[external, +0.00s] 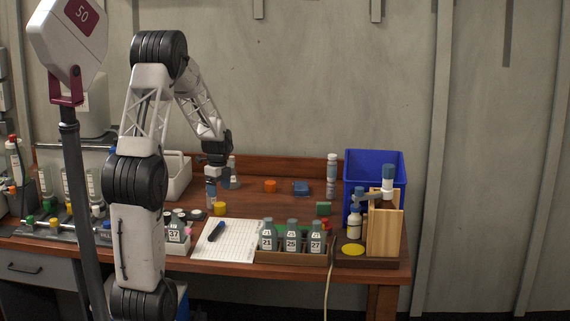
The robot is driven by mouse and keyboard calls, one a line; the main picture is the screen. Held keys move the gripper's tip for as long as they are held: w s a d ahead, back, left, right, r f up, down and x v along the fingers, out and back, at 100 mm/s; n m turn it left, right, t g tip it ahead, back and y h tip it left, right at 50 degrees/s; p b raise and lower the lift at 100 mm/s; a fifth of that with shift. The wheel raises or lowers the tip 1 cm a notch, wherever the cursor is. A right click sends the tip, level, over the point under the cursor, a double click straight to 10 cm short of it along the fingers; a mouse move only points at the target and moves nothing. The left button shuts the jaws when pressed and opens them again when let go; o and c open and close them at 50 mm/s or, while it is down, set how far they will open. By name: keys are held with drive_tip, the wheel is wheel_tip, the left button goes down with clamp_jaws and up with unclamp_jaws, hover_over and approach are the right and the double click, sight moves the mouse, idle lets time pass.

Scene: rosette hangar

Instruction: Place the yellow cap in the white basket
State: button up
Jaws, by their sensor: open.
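A small yellow cap (220,209) sits on the wooden table, just behind the paper sheet. The white basket (179,180) stands at the back left of the table, partly hidden behind my arm. My gripper (216,184) points down above and slightly behind the yellow cap in the picture. It is open, with the cap apart below it; its fingertips are small and hard to make out. A flat yellow disc (352,249) lies on the dark wooden base at the right.
An orange cap (270,186) and a blue item (301,188) lie at the back middle. A blue bin (374,165) and wooden stand (385,230) are at right. A bottle rack (291,257) and paper sheet (218,245) fill the front. Small bottles stand close to my gripper.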

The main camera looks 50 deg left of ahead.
sight(227, 199)
drive_tip(key=shift+f, duration=1.1)
drive_tip(key=shift+f, duration=2.6)
drive_tip(key=shift+c, duration=0.2)
drive_tip(key=c, duration=1)
drive_tip(key=shift+r, duration=0.15)
